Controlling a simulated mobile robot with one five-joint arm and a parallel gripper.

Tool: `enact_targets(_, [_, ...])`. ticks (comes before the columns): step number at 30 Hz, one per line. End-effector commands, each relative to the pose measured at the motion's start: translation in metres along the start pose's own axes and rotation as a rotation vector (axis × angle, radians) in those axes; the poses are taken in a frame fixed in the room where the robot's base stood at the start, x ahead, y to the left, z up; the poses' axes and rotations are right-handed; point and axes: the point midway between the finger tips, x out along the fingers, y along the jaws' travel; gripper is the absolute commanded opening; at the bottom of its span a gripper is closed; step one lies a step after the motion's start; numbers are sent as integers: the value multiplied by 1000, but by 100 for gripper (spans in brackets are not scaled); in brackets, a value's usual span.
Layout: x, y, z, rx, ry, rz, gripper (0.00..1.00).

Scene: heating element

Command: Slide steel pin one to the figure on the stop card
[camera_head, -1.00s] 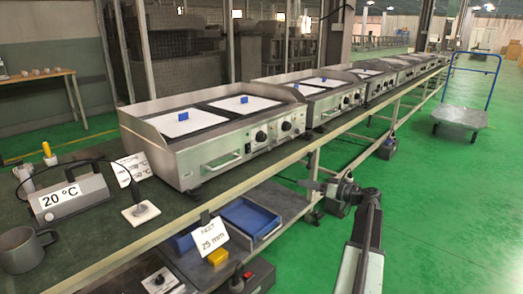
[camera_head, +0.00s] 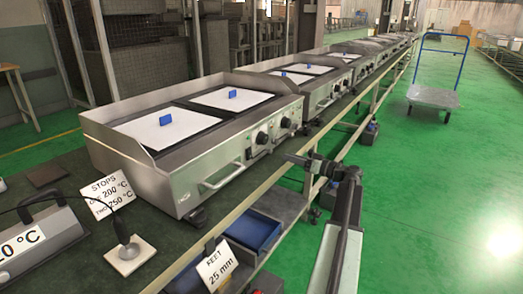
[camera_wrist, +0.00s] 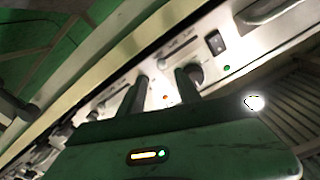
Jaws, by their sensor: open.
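The stop card (camera_head: 110,193) is a white card in the head view, left of the nearest steel griddle (camera_head: 180,185). It reads STOPS, 200 °C and 250 °C. The griddle's front panel carries two dark knobs, a left knob (camera_head: 262,137) and a right knob (camera_head: 285,122). I cannot make out steel pin one in either view. My gripper (camera_wrist: 161,78) shows in the wrist view as two dark fingers apart, with nothing seen between them. The fingers point at a pale control panel (camera_wrist: 120,90) with a dark knob (camera_wrist: 195,75) just beyond the right fingertip.
A cabled metal device (camera_head: 45,240) and a white square plate (camera_head: 127,256) lie on the bench's left. A feet card (camera_head: 218,266) reading 25 mm and a blue tray (camera_head: 250,228) sit below the bench edge. Green floor is clear right, before a trolley (camera_head: 432,96).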

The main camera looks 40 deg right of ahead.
Motion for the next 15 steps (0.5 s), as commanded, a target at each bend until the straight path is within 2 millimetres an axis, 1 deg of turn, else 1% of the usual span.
enact_targets(2, [4, -1, 1, 0, -2, -5, 40])
enact_targets(5, [16, -3, 1, 0, -5, -11, 40])
enact_targets(12, [66, -7, 3, 0, -8, -19, 40])
enact_targets(15, [81, -8, 3, 0, -8, -19, 40])
